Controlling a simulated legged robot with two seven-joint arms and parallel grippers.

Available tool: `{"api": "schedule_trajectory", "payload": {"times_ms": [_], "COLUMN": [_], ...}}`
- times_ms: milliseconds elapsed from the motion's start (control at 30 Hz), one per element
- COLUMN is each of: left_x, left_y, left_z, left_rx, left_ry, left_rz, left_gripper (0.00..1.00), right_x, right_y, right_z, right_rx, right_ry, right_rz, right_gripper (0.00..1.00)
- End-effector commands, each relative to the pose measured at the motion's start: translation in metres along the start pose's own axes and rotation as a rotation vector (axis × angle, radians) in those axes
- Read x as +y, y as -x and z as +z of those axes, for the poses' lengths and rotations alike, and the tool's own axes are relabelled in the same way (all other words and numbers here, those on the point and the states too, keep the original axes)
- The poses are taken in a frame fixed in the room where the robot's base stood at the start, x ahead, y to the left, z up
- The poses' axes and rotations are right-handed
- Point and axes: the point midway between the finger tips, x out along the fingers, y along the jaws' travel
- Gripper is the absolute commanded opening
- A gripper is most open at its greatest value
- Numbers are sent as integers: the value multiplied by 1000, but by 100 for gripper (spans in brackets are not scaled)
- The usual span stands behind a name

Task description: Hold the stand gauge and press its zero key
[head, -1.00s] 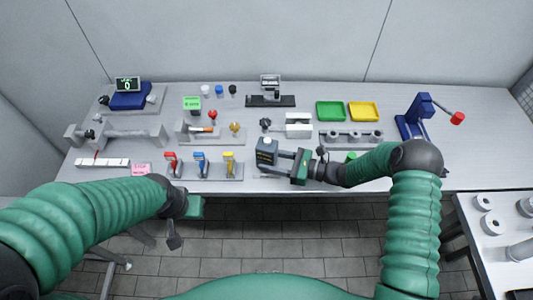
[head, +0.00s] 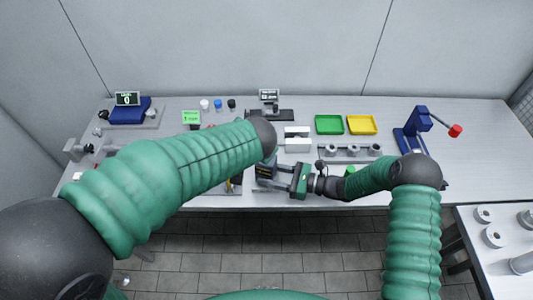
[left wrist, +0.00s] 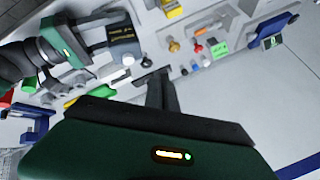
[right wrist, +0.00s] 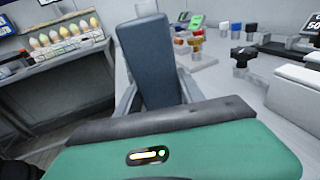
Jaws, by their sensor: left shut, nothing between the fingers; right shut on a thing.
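The stand gauge (head: 265,171) is a dark block, partly hidden by my left arm in the head view. My right gripper (head: 284,174) is shut on it. In the right wrist view the gauge's plain blue-grey back (right wrist: 150,65) stands between the fingers. In the left wrist view its face (left wrist: 122,35) shows small yellow lettering, and a white round spot, which looks like the zero key (left wrist: 127,60), sits near one end. My left gripper (left wrist: 156,74) is shut and empty, its fingertips near the gauge but apart from it. It is hidden behind my left arm in the head view.
A green tray (head: 329,124) and a yellow tray (head: 361,125) lie behind the right gripper. A rack with several grey rings (head: 350,150) stands before them. A blue stand with a red-tipped lever (head: 455,131) is at the right. My left arm covers much of the bench's left side.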

Motion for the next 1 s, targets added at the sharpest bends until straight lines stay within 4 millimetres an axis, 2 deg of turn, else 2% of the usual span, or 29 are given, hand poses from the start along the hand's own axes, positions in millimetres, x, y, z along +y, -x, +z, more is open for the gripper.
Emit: {"api": "schedule_trajectory", "payload": {"times_ms": [33, 100, 200, 300, 667, 1000], "left_x": [4, 7, 9, 10, 11, 30], "left_y": [4, 11, 16, 18, 16, -18], "left_z": [-17, -36, -52, -58, -56, -36], "left_rx": [33, 71, 105, 116, 115, 112], "left_ry": [-20, -39, -54, -58, -59, -62], "left_rz": [-13, -34, -50, -57, -57, -57], "left_gripper": [0, 0, 0, 0, 0, 0], "right_x": [0, 0, 0, 0, 0, 0], "right_y": [0, 0, 0, 0, 0, 0], "right_z": [-1, -1, -1, -1, 0, 0], "right_rx": [1, 1, 1, 1, 1, 1], "right_ry": [-1, -1, -1, -1, -1, -1], "right_rz": [0, 0, 0, 0, 0, 1], "right_gripper": [23, 23, 23, 23, 23, 23]}}
